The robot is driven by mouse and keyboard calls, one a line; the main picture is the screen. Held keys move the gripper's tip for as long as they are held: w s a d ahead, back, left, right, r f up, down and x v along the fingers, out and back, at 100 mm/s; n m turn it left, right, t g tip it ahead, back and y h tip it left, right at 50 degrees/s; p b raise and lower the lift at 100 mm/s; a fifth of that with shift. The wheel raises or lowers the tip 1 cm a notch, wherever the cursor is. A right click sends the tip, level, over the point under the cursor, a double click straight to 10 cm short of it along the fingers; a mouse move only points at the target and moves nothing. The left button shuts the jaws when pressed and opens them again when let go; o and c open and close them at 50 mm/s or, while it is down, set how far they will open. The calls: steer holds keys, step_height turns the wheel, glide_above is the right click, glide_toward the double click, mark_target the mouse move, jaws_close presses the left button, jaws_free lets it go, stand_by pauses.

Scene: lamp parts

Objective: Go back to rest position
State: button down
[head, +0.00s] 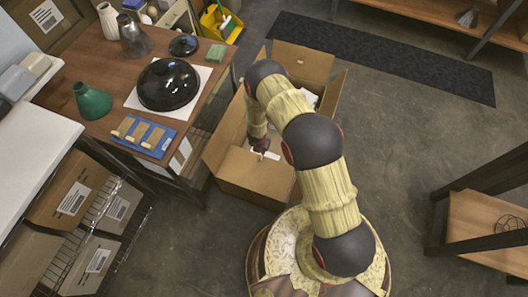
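My gripper (262,151) is small in the head view, at the end of my arm, which reaches forward from my base. It points down over the front of an open cardboard box (232,181) on the floor. I cannot tell whether it touches the box or whether its fingers are open or shut. Nothing clearly shows held in it. My arm covers part of the box and its contents. A white item (310,97) shows inside the box behind the arm.
A wooden table (109,62) at left holds a black dome (168,84), a green lampshade (91,101) and a blue tray (143,136) with wooden blocks. A dark-framed shelf (489,235) stands at right. Floor (418,120) is clear between box and shelf.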

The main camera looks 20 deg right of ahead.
steer(key=w+d+p+v, duration=0.1)
steer(key=p+v, duration=0.1)
steer(key=v, duration=0.4)
steer(key=shift+r, duration=0.55)
steer(key=shift+a, duration=0.1)
steer(key=s+d+m+h, duration=0.2)
steer(key=s+d+m, duration=0.2)
steer(key=m, duration=0.1)
steer(key=s+d+r+m+g+h, duration=0.1)
steer(key=s+d+r+m+g, duration=0.15)
steer(key=r+m, duration=0.65)
steer(key=s+d+r+m+g+h, duration=0.1)
steer(key=s+d+r+m, duration=0.15)
steer(key=r, duration=1.25)
steer(key=s+a+r+m+t+y, duration=0.2)
steer(key=s+r+m, duration=0.2)
steer(key=r, duration=0.9)
steer(key=s+a+r+m+t+y, duration=0.1)
steer(key=s+a+r+m+t, duration=0.1)
steer(key=s+r, duration=0.7)
steer(key=s+a+r+m+t+y, duration=0.2)
steer(key=s+r+m, duration=0.4)
steer(key=r, duration=1.2)
steer(key=shift+s+a+t+y, duration=0.25)
steer(key=shift+a+t, duration=0.3)
steer(key=shift+a, duration=0.3)
